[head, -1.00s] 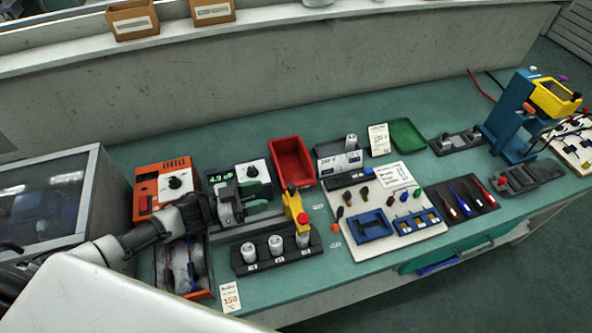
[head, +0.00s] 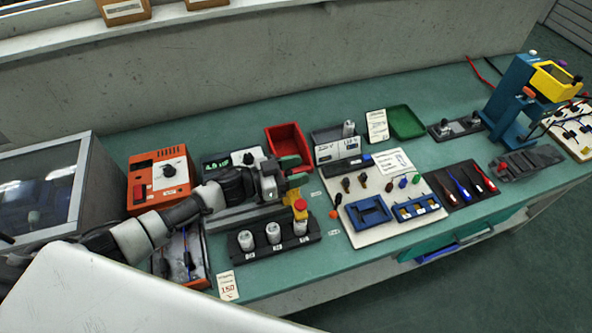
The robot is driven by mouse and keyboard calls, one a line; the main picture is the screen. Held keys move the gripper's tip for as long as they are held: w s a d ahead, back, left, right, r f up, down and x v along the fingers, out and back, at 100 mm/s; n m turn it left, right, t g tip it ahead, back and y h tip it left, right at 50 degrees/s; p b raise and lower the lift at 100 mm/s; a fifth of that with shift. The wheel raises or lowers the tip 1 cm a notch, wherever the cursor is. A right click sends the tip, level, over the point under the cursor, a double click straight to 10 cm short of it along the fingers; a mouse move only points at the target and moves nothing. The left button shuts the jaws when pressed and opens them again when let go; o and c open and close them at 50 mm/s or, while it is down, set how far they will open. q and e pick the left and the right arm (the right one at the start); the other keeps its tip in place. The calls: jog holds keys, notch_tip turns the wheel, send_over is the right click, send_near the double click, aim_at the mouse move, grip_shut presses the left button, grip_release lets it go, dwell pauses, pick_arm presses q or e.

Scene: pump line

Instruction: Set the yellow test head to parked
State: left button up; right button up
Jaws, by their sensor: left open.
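The yellow test head (head: 299,208), with a red knob on top, stands at the right end of a black block (head: 262,245). The block holds white cylinders in a row, two of them uncovered: the left one (head: 246,240) and the middle one (head: 273,232). The test head is above the right cylinder (head: 300,227). My left gripper (head: 290,184) is open, just behind and above the test head. It partly hides the head's upper rear, and I cannot tell whether they touch. My right gripper is not in view.
A grey rail (head: 238,217) runs behind the block. An orange box with a dial (head: 160,183), a display unit (head: 228,165) and a red bin (head: 285,142) stand behind. A white tool board (head: 385,222) lies close on the right. A blue stand with a yellow unit (head: 552,80) is far right.

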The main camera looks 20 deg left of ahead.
pick_arm(q)
grip_shut()
jog(key=shift+a, duration=0.1)
